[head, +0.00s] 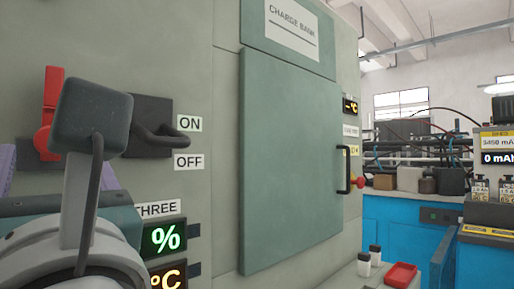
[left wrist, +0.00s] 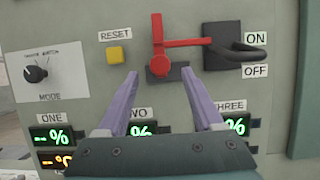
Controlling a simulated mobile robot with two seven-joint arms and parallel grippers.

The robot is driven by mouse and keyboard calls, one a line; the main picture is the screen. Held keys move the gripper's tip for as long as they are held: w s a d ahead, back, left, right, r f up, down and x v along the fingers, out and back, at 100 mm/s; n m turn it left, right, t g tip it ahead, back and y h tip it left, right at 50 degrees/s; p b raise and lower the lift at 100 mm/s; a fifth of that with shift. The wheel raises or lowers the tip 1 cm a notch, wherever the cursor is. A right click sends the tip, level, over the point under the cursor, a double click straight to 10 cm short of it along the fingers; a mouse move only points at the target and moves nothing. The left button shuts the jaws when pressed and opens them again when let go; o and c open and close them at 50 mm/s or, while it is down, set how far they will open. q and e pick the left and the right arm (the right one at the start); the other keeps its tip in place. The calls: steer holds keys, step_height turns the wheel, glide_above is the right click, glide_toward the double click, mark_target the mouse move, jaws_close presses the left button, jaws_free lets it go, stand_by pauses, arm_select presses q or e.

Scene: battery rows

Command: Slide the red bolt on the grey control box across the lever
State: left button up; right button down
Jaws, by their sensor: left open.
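The red bolt (left wrist: 157,45) is on the grey control box (left wrist: 83,88), in the left wrist view. It has an upright arm, a round knob low down and a bar running right to the edge of the lever's black plate. The black lever (left wrist: 240,50) sits right of it, beside the ON and OFF labels. In the head view the bolt (head: 47,112) is partly hidden by my arm, and the lever (head: 160,135) shows to its right. My left gripper (left wrist: 163,74) is open, its purple fingers either side of the bolt's knob in the picture; contact is unclear. My right gripper is not in view.
A yellow RESET button (left wrist: 115,54) and a MODE knob (left wrist: 36,73) lie left of the bolt. Lit displays (head: 165,238) sit below. A green cabinet door (head: 290,150) with a black handle is to the right, and a blue bench (head: 400,225) stands beyond.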

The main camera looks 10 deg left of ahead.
arm_select(q)
steer(key=x, duration=0.6)
steer(key=shift+w+p, duration=0.1)
steer(key=shift+p, duration=0.3)
jaws_close()
stand_by(0.9)
